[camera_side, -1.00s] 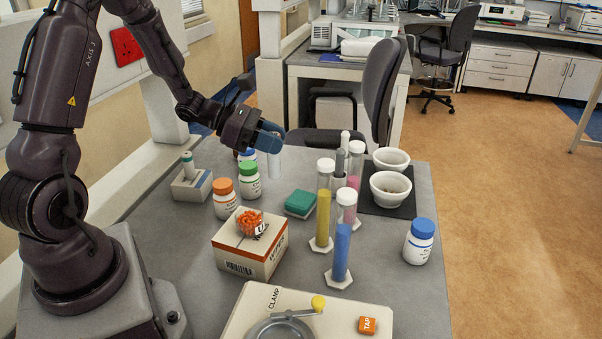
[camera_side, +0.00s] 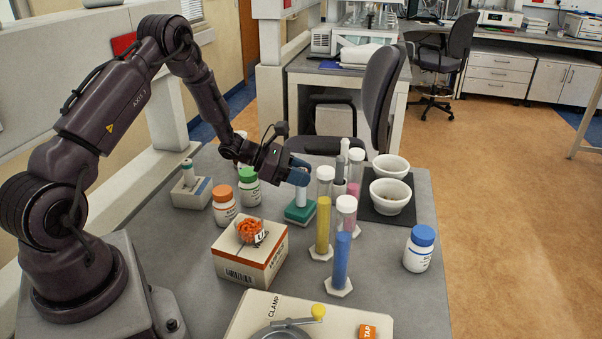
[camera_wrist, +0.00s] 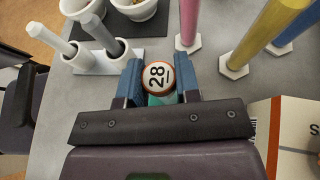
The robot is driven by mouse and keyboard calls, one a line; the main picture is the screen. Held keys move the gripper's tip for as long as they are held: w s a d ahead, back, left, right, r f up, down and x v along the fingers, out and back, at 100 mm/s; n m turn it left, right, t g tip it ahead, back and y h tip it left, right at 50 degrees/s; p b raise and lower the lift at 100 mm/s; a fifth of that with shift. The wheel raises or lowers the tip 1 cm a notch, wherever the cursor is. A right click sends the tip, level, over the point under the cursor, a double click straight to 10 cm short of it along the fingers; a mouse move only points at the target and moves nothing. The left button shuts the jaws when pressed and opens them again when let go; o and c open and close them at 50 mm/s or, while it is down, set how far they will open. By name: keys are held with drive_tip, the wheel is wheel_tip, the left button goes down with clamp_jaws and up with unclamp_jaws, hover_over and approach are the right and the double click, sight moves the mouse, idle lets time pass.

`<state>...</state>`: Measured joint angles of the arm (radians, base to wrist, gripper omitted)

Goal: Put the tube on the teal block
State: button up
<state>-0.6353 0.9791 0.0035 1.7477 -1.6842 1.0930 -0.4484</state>
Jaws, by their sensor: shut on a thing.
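The tube is white with a round top marked 28 and an orange-brown rim (camera_wrist: 157,77); its white body (camera_side: 301,196) shows upright in the side view. My gripper (camera_side: 299,173) is shut on its upper part, with a blue finger on each side in the wrist view. The teal block (camera_side: 300,215) is directly below the tube, and a bit of teal shows under it in the wrist view. The tube's lower end meets the block's top in the picture; I cannot tell whether they touch or a small gap is left.
Tall cylinders with yellow (camera_side: 323,224), blue (camera_side: 341,262) and pink contents stand close to the right. Green-capped (camera_side: 249,190) and orange-capped (camera_side: 224,205) bottles and a box (camera_side: 250,255) are left.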

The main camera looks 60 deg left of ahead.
drive_tip(key=o, duration=0.9)
drive_tip(key=shift+f, duration=0.1)
